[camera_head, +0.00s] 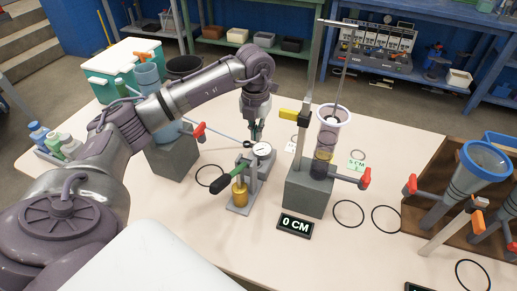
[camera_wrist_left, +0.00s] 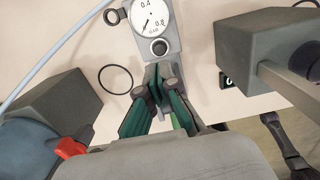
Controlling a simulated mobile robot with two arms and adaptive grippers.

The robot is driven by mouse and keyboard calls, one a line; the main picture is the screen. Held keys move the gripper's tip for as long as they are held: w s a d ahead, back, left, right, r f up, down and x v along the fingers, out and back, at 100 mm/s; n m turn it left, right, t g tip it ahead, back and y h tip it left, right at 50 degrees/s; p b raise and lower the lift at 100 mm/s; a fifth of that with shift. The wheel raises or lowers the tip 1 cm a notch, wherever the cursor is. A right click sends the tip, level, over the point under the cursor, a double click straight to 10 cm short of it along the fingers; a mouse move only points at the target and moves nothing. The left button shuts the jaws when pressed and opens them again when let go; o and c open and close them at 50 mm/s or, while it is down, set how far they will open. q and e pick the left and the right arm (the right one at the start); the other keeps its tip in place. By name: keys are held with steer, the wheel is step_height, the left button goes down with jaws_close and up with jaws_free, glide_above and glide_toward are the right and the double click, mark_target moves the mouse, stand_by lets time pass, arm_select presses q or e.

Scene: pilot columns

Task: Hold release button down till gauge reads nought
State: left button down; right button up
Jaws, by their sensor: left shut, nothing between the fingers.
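The pressure gauge (camera_head: 262,150) has a white round dial on a grey hand-pump stand (camera_head: 241,208). In the left wrist view the dial (camera_wrist_left: 150,17) is marked in bar, its top cut off. Its thin needle points to the lower left; the exact reading is too small to tell. A round dark button in a pale ring (camera_wrist_left: 159,47) sits just below the dial.
The pump has a green-and-black handle (camera_head: 230,177) and a brass cylinder (camera_head: 240,194). A grey block (camera_head: 308,193) with a clear column (camera_head: 326,140) stands to the right. A blue hose (camera_head: 215,136) runs left. Black rings and a "0 CM" display (camera_head: 295,225) lie on the table.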

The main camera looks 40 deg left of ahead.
arm_select(q)
steer(key=r, duration=0.4)
steer(key=shift+w+a, duration=0.15)
steer(key=shift+a, duration=0.15)
arm_select(e)
steer(key=shift+w+a+f, duration=0.1)
steer(key=shift+a, duration=0.45)
steer(key=shift+w+a+f, duration=0.1)
steer(key=shift+a, duration=0.45)
steer(key=shift+d, duration=0.35)
